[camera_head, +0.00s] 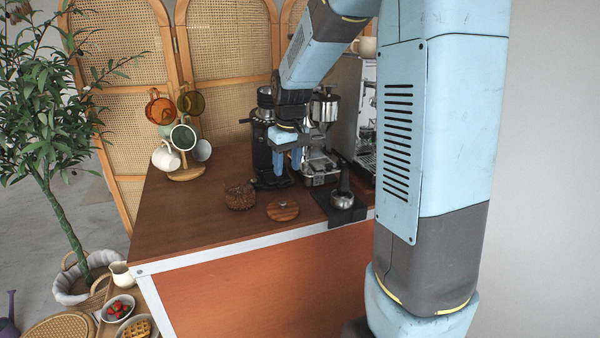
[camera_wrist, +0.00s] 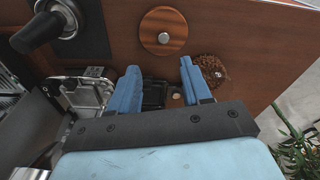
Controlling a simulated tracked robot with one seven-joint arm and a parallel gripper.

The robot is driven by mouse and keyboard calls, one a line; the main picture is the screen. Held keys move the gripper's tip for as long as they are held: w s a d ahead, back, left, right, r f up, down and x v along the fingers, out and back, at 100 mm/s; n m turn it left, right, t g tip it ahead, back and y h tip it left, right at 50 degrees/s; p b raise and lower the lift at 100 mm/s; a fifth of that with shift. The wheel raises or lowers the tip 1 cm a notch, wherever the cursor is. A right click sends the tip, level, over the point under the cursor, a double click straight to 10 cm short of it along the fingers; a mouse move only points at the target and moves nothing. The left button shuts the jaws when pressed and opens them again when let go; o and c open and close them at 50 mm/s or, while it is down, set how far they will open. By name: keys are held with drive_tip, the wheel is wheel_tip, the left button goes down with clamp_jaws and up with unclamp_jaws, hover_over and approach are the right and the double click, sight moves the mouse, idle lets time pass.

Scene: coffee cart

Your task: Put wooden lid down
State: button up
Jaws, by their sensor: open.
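The wooden lid (camera_head: 283,211) lies flat on the brown cart top near its front edge, a round disc with a small metal knob. It also shows in the wrist view (camera_wrist: 164,31), beyond my fingertips and apart from them. My gripper (camera_head: 287,160) is above the cart top in front of the coffee machines, behind the lid. In the wrist view its two blue fingers (camera_wrist: 159,78) are spread with nothing held between them. A brown woven or bean-filled round container (camera_head: 239,196) stands left of the lid, and in the wrist view (camera_wrist: 213,70) it is close to one finger.
A black grinder (camera_head: 265,150) and a silver espresso machine (camera_head: 320,135) stand close behind my gripper. A portafilter (camera_head: 343,199) rests on a black mat (camera_head: 329,206) right of the lid. A mug tree (camera_head: 186,173) stands at the back left.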

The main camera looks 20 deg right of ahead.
drive_tip(key=s+r+m+t, duration=0.1)
drive_tip(key=s+r, duration=0.4)
drive_tip(key=s, duration=0.8)
drive_tip(key=s+r+m+t, duration=0.1)
drive_tip(key=s+r+t, duration=0.2)
drive_tip(key=s, duration=1)
wheel_tip(320, 180, up, 2)
drive_tip(key=shift+s+r+m, duration=0.15)
drive_tip(key=shift+s+m, duration=0.05)
drive_tip(key=shift+m, duration=0.2)
